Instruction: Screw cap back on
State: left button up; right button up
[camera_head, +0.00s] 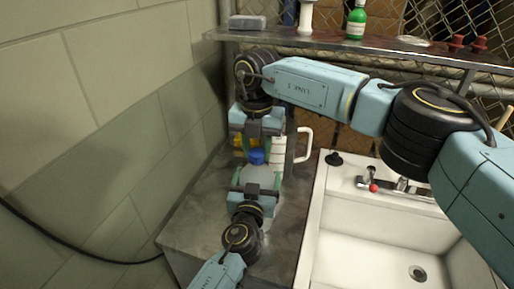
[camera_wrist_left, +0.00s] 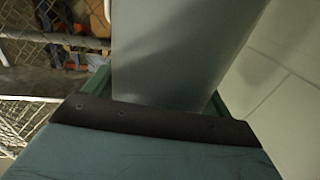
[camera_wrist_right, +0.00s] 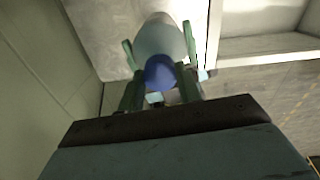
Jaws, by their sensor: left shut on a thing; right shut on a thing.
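A pale, translucent bottle (camera_head: 259,176) is above the metal counter at the left of the sink. My left gripper (camera_head: 257,184) is shut on its body; in the left wrist view the bottle (camera_wrist_left: 180,50) fills the space between the green fingers. A blue cap (camera_head: 257,156) is at the bottle's end facing my right gripper (camera_head: 257,138). In the right wrist view the cap (camera_wrist_right: 160,72) lies between the right fingers, in line with the bottle (camera_wrist_right: 160,38). My right gripper is shut on the cap. I cannot tell whether its thread is engaged.
The white sink (camera_head: 370,245) with its faucet is to the right. A white jug with a handle (camera_head: 303,145) and a yellow item (camera_head: 239,141) stand behind the grippers. A metal shelf (camera_head: 390,45) with a green bottle (camera_head: 356,22) runs above. A block wall closes off the left.

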pick_arm(q)
jog(key=shift+f, duration=0.1)
pick_arm(e)
jog(key=m, duration=0.4)
jog(key=shift+m, duration=0.3)
jog(key=o, duration=1.1)
jog(key=shift+o, duration=0.2)
notch_tip(320, 180, up, 12)
pick_arm(q)
jog(key=o, duration=1.8)
jog(key=shift+c, duration=0.2)
